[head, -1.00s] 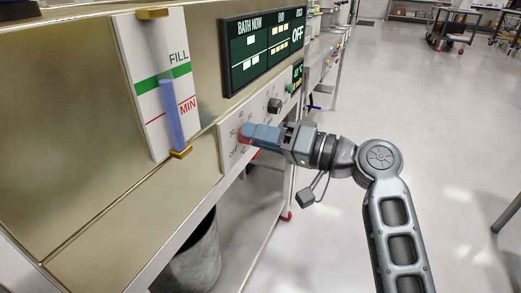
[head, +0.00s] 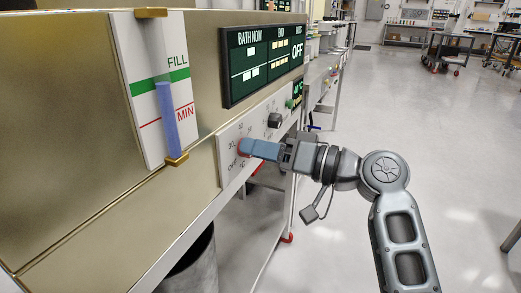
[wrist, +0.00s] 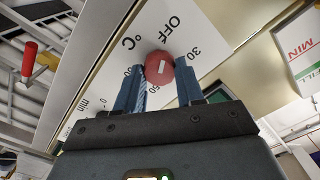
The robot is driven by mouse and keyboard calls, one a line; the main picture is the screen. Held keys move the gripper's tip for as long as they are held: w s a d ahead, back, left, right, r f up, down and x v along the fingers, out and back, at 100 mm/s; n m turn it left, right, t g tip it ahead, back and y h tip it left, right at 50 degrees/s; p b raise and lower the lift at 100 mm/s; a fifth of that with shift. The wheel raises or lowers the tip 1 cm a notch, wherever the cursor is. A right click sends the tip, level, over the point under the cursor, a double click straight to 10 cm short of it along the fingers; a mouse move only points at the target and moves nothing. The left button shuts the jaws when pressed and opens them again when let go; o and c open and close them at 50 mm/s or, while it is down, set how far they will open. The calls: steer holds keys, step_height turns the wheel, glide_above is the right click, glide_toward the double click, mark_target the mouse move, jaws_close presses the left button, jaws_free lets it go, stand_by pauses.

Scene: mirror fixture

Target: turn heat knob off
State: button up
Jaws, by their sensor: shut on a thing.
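The red heat knob (wrist: 160,66) sits on a white dial panel (head: 222,155) with OFF, several numbers and °C printed around it. My gripper (wrist: 162,80) is shut on the knob, one blue finger on each side of it. In the wrist view the knob's white mark runs roughly up and down, and the OFF label (wrist: 174,24) stands above it. In the head view the blue fingers (head: 260,149) cover most of the knob, and only its red edge shows.
A black knob (head: 275,120) and a green button (head: 290,103) are farther along the panel. A dark display (head: 262,62) above reads OFF at its right. A fill gauge (head: 158,95) is at left. A bin (head: 195,268) stands below.

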steer(key=o, duration=1)
steer(key=shift+o, duration=0.2)
steer(key=p+v, duration=0.1)
steer(key=v, duration=0.6)
steer(key=shift+d+p, duration=0.35)
steer(key=shift+p, duration=0.05)
steer(key=shift+s, duration=0.1)
